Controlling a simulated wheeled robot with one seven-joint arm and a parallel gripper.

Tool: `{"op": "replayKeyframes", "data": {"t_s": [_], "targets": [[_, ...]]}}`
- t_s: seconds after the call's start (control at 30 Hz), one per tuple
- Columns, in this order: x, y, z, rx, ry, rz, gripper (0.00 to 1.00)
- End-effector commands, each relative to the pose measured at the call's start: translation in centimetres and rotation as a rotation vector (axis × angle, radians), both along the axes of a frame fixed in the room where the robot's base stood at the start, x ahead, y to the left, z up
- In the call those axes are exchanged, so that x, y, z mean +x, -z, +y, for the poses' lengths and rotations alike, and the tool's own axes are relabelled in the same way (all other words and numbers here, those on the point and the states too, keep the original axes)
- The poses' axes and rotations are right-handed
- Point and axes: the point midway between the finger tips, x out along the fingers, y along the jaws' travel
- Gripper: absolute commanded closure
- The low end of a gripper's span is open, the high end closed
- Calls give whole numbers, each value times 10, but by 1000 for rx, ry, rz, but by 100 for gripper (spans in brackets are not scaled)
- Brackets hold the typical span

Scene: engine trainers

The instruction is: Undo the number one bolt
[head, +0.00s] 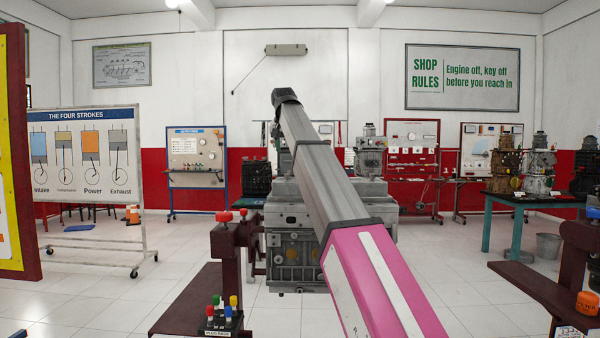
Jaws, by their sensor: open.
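A grey engine block (290,252) stands in the middle of the head view, on a maroon stand (232,243). My arm crosses in front of it from the lower right up to a dark joint above the block, and covers part of its top and right side. I cannot see my gripper's fingers in this view. No bolt marked number one can be made out; the block's small fittings are too small to tell apart.
A plug rack (220,320) with several coloured pegs is at the lower front. The Four Strokes board (90,165) stands left. A teal table (515,203) with engines is at the right. A maroon bench (540,290) stands at the right front. White floor (120,290) is open at the left.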

Motion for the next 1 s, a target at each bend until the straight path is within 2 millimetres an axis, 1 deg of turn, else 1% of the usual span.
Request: {"op": "replayKeyframes", "data": {"t_s": [0.17, 0.4, 0.6, 0.8, 1.0], "targets": [[5, 14, 0, 0, 6, 0, 54], [21, 53, -1, 1, 4, 1, 54], [33, 81, -2, 1, 4, 0, 54], [39, 96, -2, 1, 4, 0, 54], [41, 99, -2, 1, 4, -1, 54]]}}
